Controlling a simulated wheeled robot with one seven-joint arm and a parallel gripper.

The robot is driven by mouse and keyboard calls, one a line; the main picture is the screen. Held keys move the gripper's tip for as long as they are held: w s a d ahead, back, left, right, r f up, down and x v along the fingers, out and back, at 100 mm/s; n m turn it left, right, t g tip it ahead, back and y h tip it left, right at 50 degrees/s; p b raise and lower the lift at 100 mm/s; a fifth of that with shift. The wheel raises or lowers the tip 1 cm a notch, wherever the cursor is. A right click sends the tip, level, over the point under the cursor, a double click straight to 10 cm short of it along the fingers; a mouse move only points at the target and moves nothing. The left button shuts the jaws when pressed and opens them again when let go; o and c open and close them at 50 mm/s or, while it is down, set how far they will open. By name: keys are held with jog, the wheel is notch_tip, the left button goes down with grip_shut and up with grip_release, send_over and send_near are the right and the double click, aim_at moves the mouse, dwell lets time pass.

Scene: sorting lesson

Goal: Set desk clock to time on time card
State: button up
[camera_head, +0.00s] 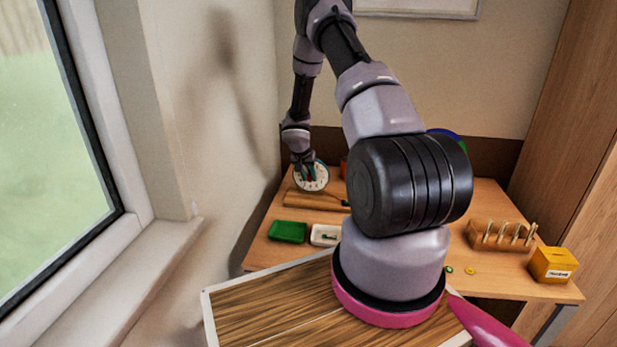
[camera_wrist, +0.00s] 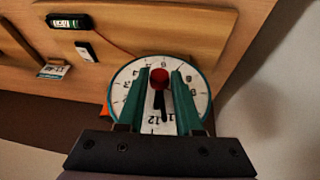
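The desk clock (camera_head: 322,182) stands at the back left of the desk, partly hidden by my gripper (camera_head: 306,170). In the wrist view its white face (camera_wrist: 127,80) has a teal rim and appears upside down, with 12 at the bottom. A red knob (camera_wrist: 159,76) sits at its centre. Dark hands (camera_wrist: 158,103) point down toward the 11 and 12 side. My gripper (camera_wrist: 160,74) has its teal fingers apart, one on each side of the knob, with small gaps showing. I cannot identify the time card; a small printed card (camera_wrist: 54,71) is unreadable.
A dark device with a green light (camera_wrist: 71,21) and a white tag (camera_wrist: 86,51) lie near the clock. A peg rack (camera_head: 486,239) and yellow box (camera_head: 553,264) stand right. My arm hides the desk's middle.

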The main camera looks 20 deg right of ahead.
grip_shut()
jog(key=shift+a, duration=0.1)
jog(key=shift+w+a+f+n+g+h, duration=0.15)
jog(key=shift+g+h, duration=0.2)
jog(key=shift+h, duration=0.2)
jog(key=shift+w+a+r+n+g+h, duration=0.15)
jog(key=shift+g+h, duration=0.2)
jog(key=shift+h, duration=0.2)
jog(key=shift+f+n+g+h, duration=0.25)
jog(key=shift+g+h, duration=0.35)
jog(key=shift+h, duration=0.6)
jog(key=o, duration=0.6)
grip_release()
